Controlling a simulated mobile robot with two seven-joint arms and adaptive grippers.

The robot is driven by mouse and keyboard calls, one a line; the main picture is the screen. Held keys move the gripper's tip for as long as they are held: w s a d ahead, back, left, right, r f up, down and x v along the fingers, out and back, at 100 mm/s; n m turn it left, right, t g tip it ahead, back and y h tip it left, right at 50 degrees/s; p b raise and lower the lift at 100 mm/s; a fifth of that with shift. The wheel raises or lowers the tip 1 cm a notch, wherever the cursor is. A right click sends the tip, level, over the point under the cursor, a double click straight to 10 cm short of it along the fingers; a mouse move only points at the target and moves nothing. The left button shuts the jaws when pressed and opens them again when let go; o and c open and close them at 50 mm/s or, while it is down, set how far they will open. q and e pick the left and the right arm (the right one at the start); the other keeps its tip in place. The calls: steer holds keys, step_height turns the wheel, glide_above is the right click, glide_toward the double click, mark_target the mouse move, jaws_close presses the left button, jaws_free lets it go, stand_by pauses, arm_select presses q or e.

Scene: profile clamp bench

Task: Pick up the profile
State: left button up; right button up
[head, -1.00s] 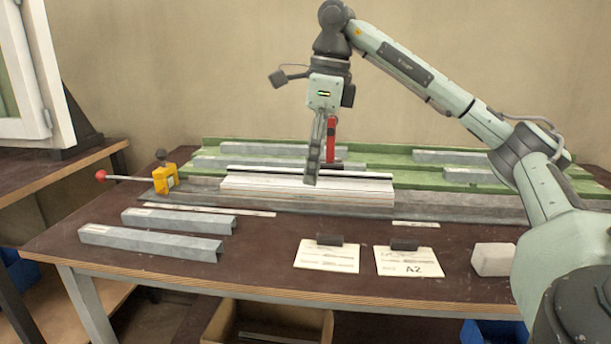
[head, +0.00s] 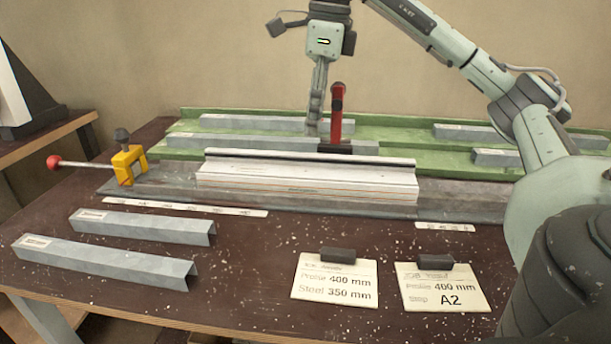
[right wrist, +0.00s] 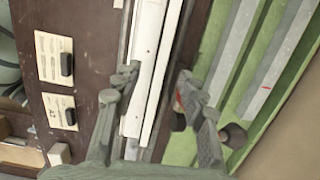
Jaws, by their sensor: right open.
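A long white profile (head: 305,184) with thin red lines lies along the grey clamp bed in the middle of the bench. A dark strip runs along its back upper edge, and a red clamp lever (head: 337,112) stands behind it. My right gripper (head: 314,130) is open and empty; in the head view its fingers point down and end above the profile's back edge, left of the lever. In the right wrist view my right gripper (right wrist: 157,76) has its fingers apart, one on each side of the white profile (right wrist: 150,70). My left gripper is out of view.
Two grey steel channels (head: 105,262) lie front left. A yellow clamp (head: 129,164) with a red-knobbed rod is at the bed's left end. Green racks (head: 400,155) with grey bars lie behind. The front middle is mostly clear.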

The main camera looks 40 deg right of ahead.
mark_target(307, 154)
steer(key=shift+w+f+b, duration=0.1)
steer(key=shift+f+b, duration=0.35)
steer(key=shift+f, duration=0.5)
steer(key=f, duration=0.2)
steer(key=w+f, duration=0.1)
steer(key=f, duration=0.2)
steer(key=shift+a, duration=0.1)
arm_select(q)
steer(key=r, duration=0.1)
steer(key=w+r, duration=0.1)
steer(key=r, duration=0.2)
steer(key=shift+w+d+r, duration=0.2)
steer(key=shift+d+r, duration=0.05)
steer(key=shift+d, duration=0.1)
arm_select(e)
steer(key=shift+c, duration=0.2)
jaws_close()
steer(key=shift+r, duration=0.1)
